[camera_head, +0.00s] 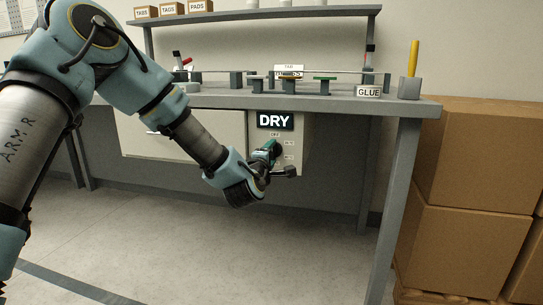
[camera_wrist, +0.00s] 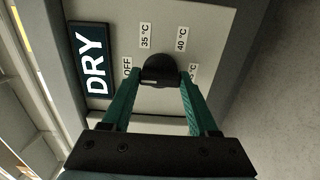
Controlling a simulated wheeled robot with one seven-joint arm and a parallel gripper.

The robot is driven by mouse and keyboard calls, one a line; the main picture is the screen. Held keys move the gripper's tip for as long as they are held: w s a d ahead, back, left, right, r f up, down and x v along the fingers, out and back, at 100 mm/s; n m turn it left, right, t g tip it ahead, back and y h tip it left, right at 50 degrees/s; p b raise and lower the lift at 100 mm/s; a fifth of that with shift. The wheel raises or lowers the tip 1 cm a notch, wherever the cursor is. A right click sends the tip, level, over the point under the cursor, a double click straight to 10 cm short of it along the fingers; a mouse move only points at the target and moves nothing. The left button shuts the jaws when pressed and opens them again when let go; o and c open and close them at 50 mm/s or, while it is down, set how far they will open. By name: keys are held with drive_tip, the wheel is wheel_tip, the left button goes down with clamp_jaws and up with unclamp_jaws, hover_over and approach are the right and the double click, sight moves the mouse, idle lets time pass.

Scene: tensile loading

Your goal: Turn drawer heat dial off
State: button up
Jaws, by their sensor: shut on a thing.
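The drawer heat dial is a dark round knob (camera_wrist: 160,69) on a pale panel (camera_wrist: 205,20), with labels OFF, 35 °C, 40 °C and one partly hidden label around it. My gripper (camera_wrist: 159,80) has its two green fingers on either side of the knob, shut on it. In the head view my gripper (camera_head: 275,148) reaches the panel below the DRY sign (camera_head: 275,121) and hides most of the dial. I cannot tell which label the dial points to.
The panel hangs under a grey workbench (camera_head: 330,103), beside a pale drawer front (camera_head: 150,140). A GLUE label (camera_head: 368,91) and small fixtures stand on the bench. Cardboard boxes (camera_head: 480,160) are stacked at the right. The floor below the bench is clear.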

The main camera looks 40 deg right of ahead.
idle(0.4)
drive_tip(key=o, duration=1.4)
drive_tip(key=shift+a, duration=0.1)
drive_tip(key=p+v, duration=0.1)
drive_tip(key=v, duration=0.9)
drive_tip(key=shift+s+a, duration=0.2)
drive_tip(key=shift+a, duration=0.05)
drive_tip(key=shift+f, duration=0.1)
